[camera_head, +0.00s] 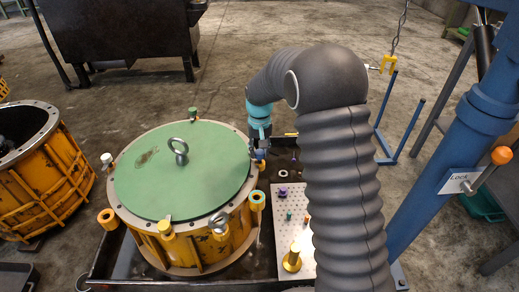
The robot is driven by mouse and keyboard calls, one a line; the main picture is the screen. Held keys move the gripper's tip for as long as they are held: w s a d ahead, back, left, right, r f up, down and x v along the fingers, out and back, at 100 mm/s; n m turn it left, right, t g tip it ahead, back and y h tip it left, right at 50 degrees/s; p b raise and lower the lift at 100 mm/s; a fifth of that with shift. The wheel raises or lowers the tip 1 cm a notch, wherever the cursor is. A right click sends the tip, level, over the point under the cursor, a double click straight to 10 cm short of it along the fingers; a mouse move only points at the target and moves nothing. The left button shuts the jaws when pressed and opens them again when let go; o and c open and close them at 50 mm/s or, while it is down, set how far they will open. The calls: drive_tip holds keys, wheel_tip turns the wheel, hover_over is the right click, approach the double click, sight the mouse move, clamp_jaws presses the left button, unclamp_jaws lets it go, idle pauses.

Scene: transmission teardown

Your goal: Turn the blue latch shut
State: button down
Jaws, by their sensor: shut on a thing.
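The drum-shaped housing (232,243) is yellow-orange with a green round lid (150,185). The small blue latch (261,154) is at the right edge of the lid, partly hidden by my gripper. My gripper (258,146) reaches down from above at that right edge, and its jaws are shut on the blue latch. The fingertips are small and dark here, and the latch's exact angle cannot be told.
Other fittings around the rim are green (192,113), white (107,160) and yellow (165,228). A perforated plate (285,224) with small parts lies right of the housing. A blue post (440,150) stands farther right.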

sight(259, 152)
drive_tip(key=n, duration=0.3)
drive_tip(key=shift+n, duration=0.4)
drive_tip(key=shift+n+p, duration=0.3)
drive_tip(key=shift+n, duration=1.6)
drive_tip(key=shift+w, duration=0.1)
drive_tip(key=c, duration=0.8)
unclamp_jaws()
drive_tip(key=shift+a, duration=0.1)
drive_tip(key=shift+o, duration=0.2)
wheel_tip(259, 152, up, 12)
